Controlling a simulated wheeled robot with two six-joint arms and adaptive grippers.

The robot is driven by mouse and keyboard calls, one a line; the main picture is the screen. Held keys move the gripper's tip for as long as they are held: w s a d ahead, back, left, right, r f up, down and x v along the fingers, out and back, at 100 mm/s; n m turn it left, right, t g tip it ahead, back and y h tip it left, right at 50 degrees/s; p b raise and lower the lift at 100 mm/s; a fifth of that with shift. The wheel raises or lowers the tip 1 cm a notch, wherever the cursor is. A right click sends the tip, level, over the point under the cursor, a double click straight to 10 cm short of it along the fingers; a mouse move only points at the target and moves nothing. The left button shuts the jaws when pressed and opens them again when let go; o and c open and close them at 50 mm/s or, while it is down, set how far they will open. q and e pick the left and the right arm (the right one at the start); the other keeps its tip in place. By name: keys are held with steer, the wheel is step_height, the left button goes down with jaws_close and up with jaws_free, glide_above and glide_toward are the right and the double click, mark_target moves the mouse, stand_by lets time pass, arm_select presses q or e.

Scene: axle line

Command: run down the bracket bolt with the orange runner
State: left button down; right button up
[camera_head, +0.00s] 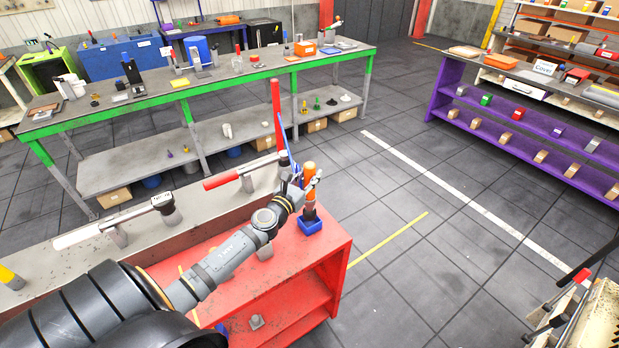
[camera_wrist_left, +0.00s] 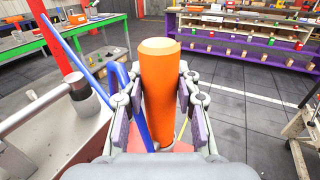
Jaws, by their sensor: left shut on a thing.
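The orange runner (camera_head: 309,172) is upright at the right end of the red bench. My left gripper (camera_head: 311,187) is shut on it, and its fingers (camera_wrist_left: 158,105) lie along both sides of the orange body (camera_wrist_left: 160,85) in the left wrist view. Below the gripper, a dark lower part of the runner reaches down to a blue holder (camera_head: 311,224); I cannot tell whether it sits fully in it. I cannot make out the bracket bolt for certain. My right gripper does not show.
A green-edged table (camera_head: 250,67) is behind.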

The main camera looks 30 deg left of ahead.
mark_target(307, 169)
arm_select(q)
step_height(307, 169, up, 4)
steer(key=shift+f+p, duration=0.2)
steer(key=shift+p, duration=0.4)
step_height(307, 169, up, 7)
steer(key=shift+r+b, duration=0.2)
steer(key=shift+b, duration=0.45)
steer(key=shift+r, duration=0.7)
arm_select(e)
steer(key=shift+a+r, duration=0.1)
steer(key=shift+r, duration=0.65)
arm_select(q)
steer(key=shift+f, duration=0.1)
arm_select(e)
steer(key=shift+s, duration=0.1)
